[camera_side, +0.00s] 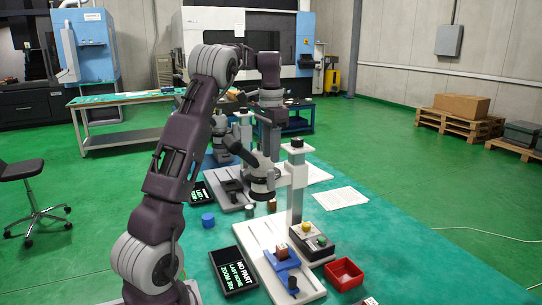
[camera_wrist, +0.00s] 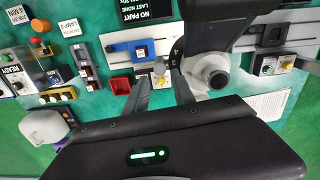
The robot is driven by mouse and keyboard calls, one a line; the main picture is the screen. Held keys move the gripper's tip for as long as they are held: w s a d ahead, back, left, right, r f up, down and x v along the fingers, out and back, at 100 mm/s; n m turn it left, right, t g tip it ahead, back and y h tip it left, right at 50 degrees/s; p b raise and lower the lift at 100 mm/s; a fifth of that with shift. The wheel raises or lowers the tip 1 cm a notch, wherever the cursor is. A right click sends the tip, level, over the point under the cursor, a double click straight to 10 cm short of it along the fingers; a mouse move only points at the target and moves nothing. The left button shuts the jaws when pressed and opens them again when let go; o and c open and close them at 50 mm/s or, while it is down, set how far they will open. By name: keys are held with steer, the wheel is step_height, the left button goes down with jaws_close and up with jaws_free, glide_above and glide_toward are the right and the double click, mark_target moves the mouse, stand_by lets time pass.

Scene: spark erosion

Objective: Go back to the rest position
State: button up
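My gripper (camera_wrist: 162,74) shows in the wrist view with its two grey fingers apart and nothing held between them. It is over the near work station, beside the white column with the dark round cap (camera_wrist: 212,72). The column (camera_side: 295,190) also shows in the side view. A blue vise (camera_wrist: 144,50) lies beyond the fingers; in the side view the vise (camera_side: 278,262) has a brown block (camera_side: 281,251) at its top. A red tray (camera_wrist: 120,85) is left of the fingers. My fingertips cannot be made out in the side view.
The red tray (camera_side: 344,273) stands at the station's right. A display reading NO PART (camera_side: 233,270) lies to its left. A blue cylinder (camera_side: 208,220) stands further back, near a second station. A white sheet (camera_side: 341,197) lies on bare green table. More button boxes (camera_wrist: 45,127) are at the wrist view's left.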

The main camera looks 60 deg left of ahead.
steer(key=s+d+r+t, duration=0.2)
steer(key=s+d+r, duration=0.15)
steer(key=d, duration=0.75)
steer(key=s+d+r+t, duration=0.1)
steer(key=s+d+r, duration=0.25)
steer(key=d, duration=0.85)
steer(key=s+d+f+m+t, duration=0.1)
steer(key=s+d+f+t, duration=0.1)
steer(key=s+d+f, duration=0.4)
steer(key=s+d, duration=0.4)
steer(key=s, duration=0.3)
steer(key=shift+d+t, duration=0.3)
steer(key=shift+d, duration=0.05)
